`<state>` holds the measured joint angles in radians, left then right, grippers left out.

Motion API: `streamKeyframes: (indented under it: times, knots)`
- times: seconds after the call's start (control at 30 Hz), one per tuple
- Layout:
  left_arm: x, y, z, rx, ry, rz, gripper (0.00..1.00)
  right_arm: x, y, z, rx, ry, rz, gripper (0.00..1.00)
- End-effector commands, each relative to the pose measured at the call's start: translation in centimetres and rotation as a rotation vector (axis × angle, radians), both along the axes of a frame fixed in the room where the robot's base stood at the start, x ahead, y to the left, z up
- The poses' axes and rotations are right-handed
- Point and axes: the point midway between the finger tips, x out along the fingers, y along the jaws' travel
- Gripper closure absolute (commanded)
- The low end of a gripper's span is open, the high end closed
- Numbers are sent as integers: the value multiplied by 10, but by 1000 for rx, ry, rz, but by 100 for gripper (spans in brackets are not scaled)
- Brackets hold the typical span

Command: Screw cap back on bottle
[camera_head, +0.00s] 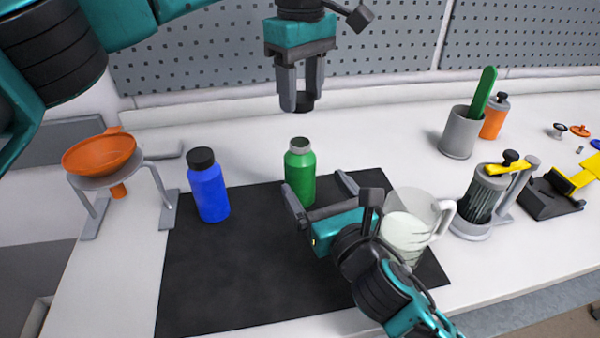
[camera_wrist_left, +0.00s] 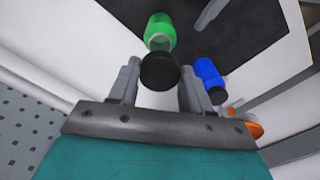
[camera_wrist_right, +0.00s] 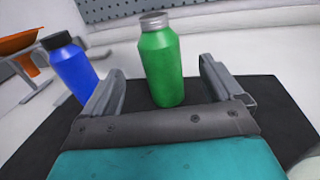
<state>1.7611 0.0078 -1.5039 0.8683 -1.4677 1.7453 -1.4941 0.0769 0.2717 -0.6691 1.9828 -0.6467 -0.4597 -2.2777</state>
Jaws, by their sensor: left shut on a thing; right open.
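The green bottle (camera_head: 300,175) stands upright on the black mat (camera_head: 240,270); its grey neck shows at the top with no black cap on it. My left gripper (camera_head: 297,103) is shut on a black cap (camera_wrist_left: 160,72), held in the air above and behind the bottle, apart from it. The green bottle also shows beyond the cap in the left wrist view (camera_wrist_left: 160,30). My right gripper (camera_head: 318,196) is open and low over the mat. In the right wrist view the green bottle (camera_wrist_right: 163,65) appears between its fingers, with gaps on both sides.
A blue bottle (camera_head: 208,190) with a black cap stands left of the green one. An orange funnel (camera_head: 98,153) rests on a stand at far left. A measuring jug (camera_head: 408,228) is close right of my right gripper. A grey cup (camera_head: 460,135) stands at the back right.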

Motion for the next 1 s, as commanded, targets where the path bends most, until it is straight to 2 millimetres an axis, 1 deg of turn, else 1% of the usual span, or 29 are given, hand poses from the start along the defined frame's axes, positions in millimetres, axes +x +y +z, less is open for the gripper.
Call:
streamKeyframes:
  times: [0.27, 0.37, 0.7, 0.83, 1.0]
  knots:
    - [0, 0, 0, 0, 0, -1, 79, 3, 1, 0, 1, -1, 0, 7]
    - [0, 0, 0, 0, 0, -1, 79, 11, 4, 1, 2, -1, -2, 7]
    - [0, 0, 0, 0, 0, -1, 79, 56, 23, 1, 2, 0, -1, 7]
    - [0, 0, 0, 0, 0, -1, 79, 66, 27, 0, 2, 1, -1, 7]
    - [0, 0, 0, 0, 0, -1, 79, 70, 29, 0, 3, 1, 0, 7]
